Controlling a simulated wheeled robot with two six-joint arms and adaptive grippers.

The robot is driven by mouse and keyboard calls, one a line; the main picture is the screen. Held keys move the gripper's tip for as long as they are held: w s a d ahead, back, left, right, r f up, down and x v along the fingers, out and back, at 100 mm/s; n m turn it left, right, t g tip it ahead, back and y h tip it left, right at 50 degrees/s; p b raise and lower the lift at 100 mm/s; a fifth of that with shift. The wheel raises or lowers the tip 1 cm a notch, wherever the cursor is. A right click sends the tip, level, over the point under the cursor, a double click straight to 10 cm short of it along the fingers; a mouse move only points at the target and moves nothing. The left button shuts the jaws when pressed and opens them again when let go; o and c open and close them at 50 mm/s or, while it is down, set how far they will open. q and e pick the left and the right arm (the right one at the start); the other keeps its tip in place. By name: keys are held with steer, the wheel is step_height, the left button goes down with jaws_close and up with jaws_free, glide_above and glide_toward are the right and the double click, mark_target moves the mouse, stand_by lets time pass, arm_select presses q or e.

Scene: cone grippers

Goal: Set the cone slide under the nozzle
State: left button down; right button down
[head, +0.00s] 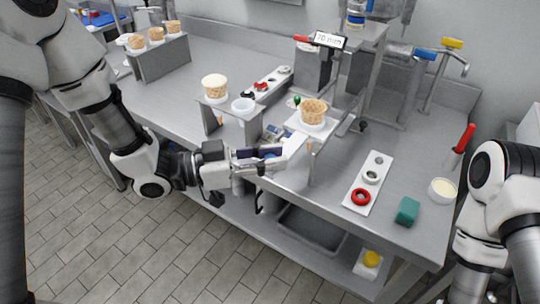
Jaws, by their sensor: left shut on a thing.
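The cone slide (316,128) is a pale plate with a waffle cone (313,111) upright in it, near the front of the steel counter. My left gripper (280,158) reaches in from the left at the counter's front edge. It is shut on the slide's pale near end, partly hidden by the fingers. The dispenser (362,35) stands behind and to the right of the cone, with a "70 mm" sign (330,40). I cannot make out its nozzle clearly. The cone appears in front of the dispenser, not clearly beneath it. My right arm shows at the right edge, its gripper out of frame.
A stand with a filled cone (214,86) is left of the slide. A white strip with rings (369,183), a green block (407,211) and a cream bowl (442,191) lie right. A cone rack (160,57) stands far left.

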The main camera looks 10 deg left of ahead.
mark_target(292, 144)
arm_select(q)
steer(key=w+d, duration=0.1)
steer(key=w, duration=0.4)
steer(key=w+d+p, duration=0.1)
steer(key=w, duration=0.1)
steer(key=shift+w+d, duration=0.3)
steer(key=shift+d, duration=0.05)
steer(key=c, duration=1)
jaws_free()
steer(key=shift+v, duration=6.05)
steer(key=shift+d, duration=0.1)
